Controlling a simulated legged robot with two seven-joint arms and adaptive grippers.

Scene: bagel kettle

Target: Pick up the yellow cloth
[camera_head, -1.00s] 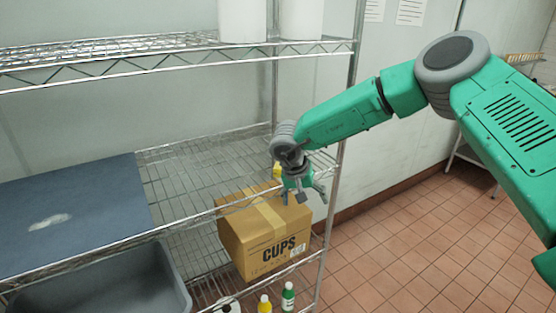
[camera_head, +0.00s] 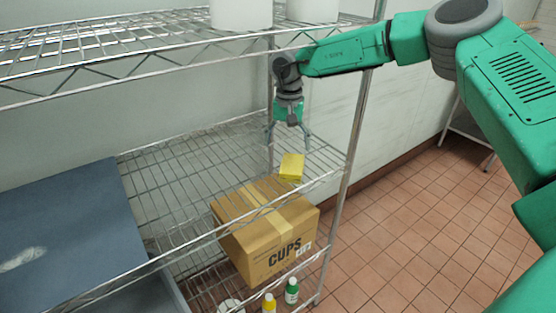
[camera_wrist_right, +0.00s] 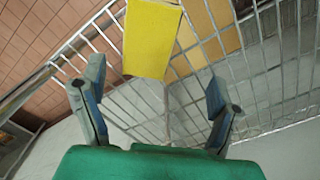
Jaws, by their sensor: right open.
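The yellow cloth (camera_head: 291,167) is a small flat rectangle lying on the wire shelf near its right end. My right gripper (camera_head: 288,143) is open and empty, pointing down a little above and behind the cloth in the head view. In the right wrist view the cloth (camera_wrist_right: 151,38) is beyond the two spread fingers of my right gripper (camera_wrist_right: 157,100), at the top of the picture. The gripper and cloth look apart. My left gripper is not in view.
The wire shelf (camera_head: 185,178) has a front rail and a right post (camera_head: 352,150) close to the cloth. An upper shelf (camera_head: 120,48) is overhead. A CUPS box (camera_head: 285,245) sits below. A blue board (camera_head: 70,225) lies at left. The middle of the shelf is clear.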

